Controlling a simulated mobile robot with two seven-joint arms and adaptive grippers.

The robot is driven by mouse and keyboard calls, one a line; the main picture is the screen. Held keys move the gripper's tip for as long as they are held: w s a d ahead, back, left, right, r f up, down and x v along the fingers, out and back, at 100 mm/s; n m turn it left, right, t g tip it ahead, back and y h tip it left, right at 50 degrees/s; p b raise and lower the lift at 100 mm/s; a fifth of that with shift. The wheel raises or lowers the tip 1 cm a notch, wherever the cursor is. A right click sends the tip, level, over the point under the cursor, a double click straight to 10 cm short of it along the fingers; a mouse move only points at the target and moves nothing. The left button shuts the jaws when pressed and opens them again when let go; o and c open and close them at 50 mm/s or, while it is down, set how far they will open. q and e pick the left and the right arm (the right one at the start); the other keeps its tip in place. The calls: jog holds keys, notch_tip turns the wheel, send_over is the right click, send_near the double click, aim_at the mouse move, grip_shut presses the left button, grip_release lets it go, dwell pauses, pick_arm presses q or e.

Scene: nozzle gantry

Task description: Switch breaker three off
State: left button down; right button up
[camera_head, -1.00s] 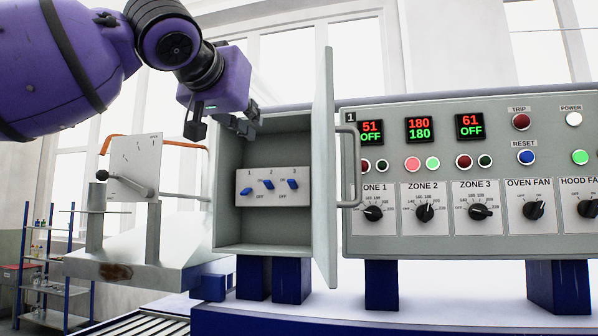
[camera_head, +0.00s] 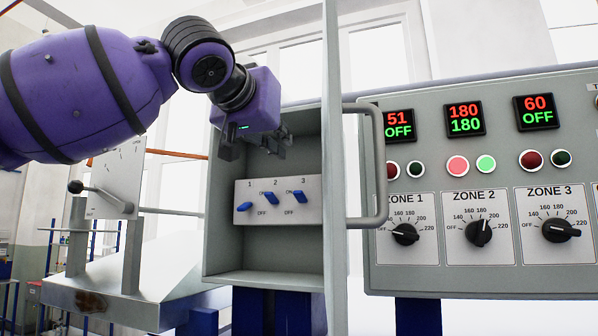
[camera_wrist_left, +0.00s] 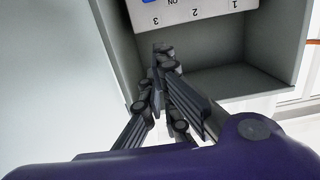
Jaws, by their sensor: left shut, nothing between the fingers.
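Breaker three (camera_head: 299,197) is the rightmost blue lever on the white breaker panel (camera_head: 282,215) inside an open grey box. Its lever tilts up, towards its ON mark. Breaker two (camera_head: 271,198) also tilts up, while breaker one (camera_head: 244,206) points lower. My left gripper (camera_head: 272,150) is shut and empty at the upper part of the box opening, above the panel and apart from the levers. In the left wrist view its fingers (camera_wrist_left: 163,60) point towards the number 3 edge of the panel (camera_wrist_left: 190,12). The levers are almost wholly out of that frame.
The box door (camera_head: 335,200) stands open at the right, its handle (camera_head: 380,165) jutting right. The grey control console (camera_head: 485,270) lies beyond it. The box's side wall (camera_head: 218,225) bounds the left. Room inside below the panel is free.

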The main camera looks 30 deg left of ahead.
pick_arm(q)
send_over(300, 191)
jog(key=shift+w+a+f+p, duration=0.3)
jog(key=shift+w+f, duration=0.1)
jog(key=shift+f, duration=0.45)
jog(key=f, duration=0.1)
jog(key=s+f, duration=0.1)
jog(key=f, duration=0.1)
jog(key=shift+s+d+p, duration=0.25)
jog(key=shift+p, duration=0.05)
pick_arm(e)
jog(key=shift+w+a+r, duration=0.25)
jog(key=shift+w+r, duration=0.05)
jog(key=shift+r, duration=0.2)
pick_arm(q)
jog(key=shift+a+f, duration=0.1)
jog(key=shift+a, duration=0.1)
pick_arm(e)
jog(key=shift+d, duration=0.1)
